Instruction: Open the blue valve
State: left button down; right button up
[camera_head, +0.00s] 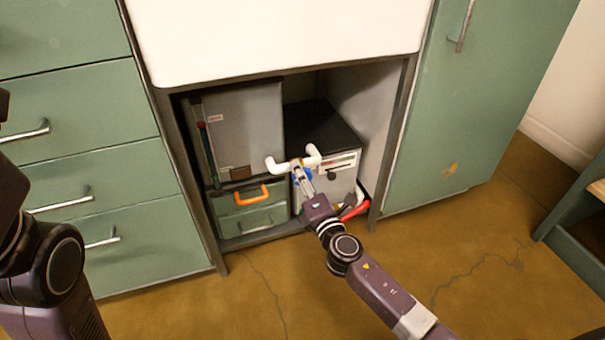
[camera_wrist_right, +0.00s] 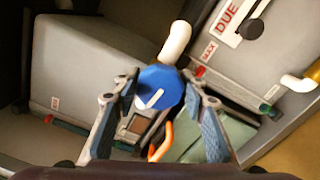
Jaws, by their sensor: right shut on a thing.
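The blue valve (camera_wrist_right: 160,88) is a round blue knob with a white line on its face, tilted from lower left to upper right in the right wrist view. In the head view only a little of the blue valve (camera_head: 303,176) shows, below the white pipe (camera_head: 292,164) inside the open cabinet. My right gripper (camera_head: 302,177) reaches into the cabinet to the knob. In the right wrist view my right gripper (camera_wrist_right: 160,82) has a finger on each side of the knob and is shut on it. My left arm is at the left edge; its gripper is out of view.
A tall grey box (camera_head: 245,125) and a white box with a dark top (camera_head: 335,178) stand behind the pipe. A green case with an orange handle (camera_head: 251,195) sits low in the cabinet. A red object (camera_head: 355,211) lies at lower right. Cabinet posts flank the opening.

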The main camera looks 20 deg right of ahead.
jog(key=shift+a+n, duration=0.1)
jog(key=shift+n, duration=0.3)
jog(key=o, duration=1.2)
jog(key=shift+c, duration=0.2)
jog(key=s, duration=1.2)
jog(key=shift+d, duration=0.25)
